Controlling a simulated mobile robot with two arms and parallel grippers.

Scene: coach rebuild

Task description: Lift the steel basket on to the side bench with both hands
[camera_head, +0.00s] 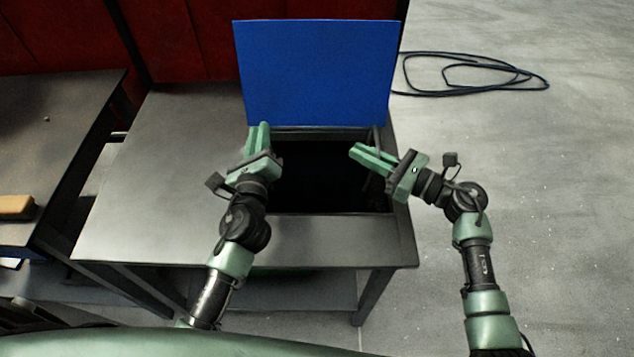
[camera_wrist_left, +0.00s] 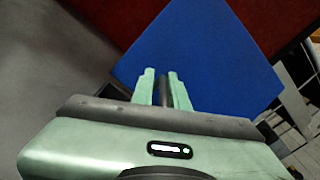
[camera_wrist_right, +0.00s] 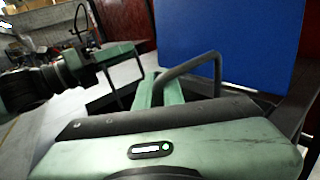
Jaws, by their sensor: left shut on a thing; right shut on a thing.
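The steel basket is mostly lost in the black opening of the grey bench. A dark bent bar, seemingly its right handle (camera_wrist_right: 192,64), shows in the right wrist view. My right gripper (camera_head: 362,152) is shut on this bar over the opening's right side. My left gripper (camera_head: 259,132) is at the opening's left edge, shut on a dark upright bar (camera_wrist_left: 163,90), seemingly the other handle. How high the basket sits cannot be told. The grey bench top (camera_head: 165,150) is bare left of the opening. A separate dark bench (camera_head: 60,115) stands further left; which one is the side bench is unclear.
A blue lid (camera_head: 318,72) stands raised behind the opening. A tan block (camera_head: 16,207) lies at the left bench's front edge. Red panels (camera_head: 195,45) close off the back left. A dark hose (camera_head: 470,75) lies coiled on the open floor to the right.

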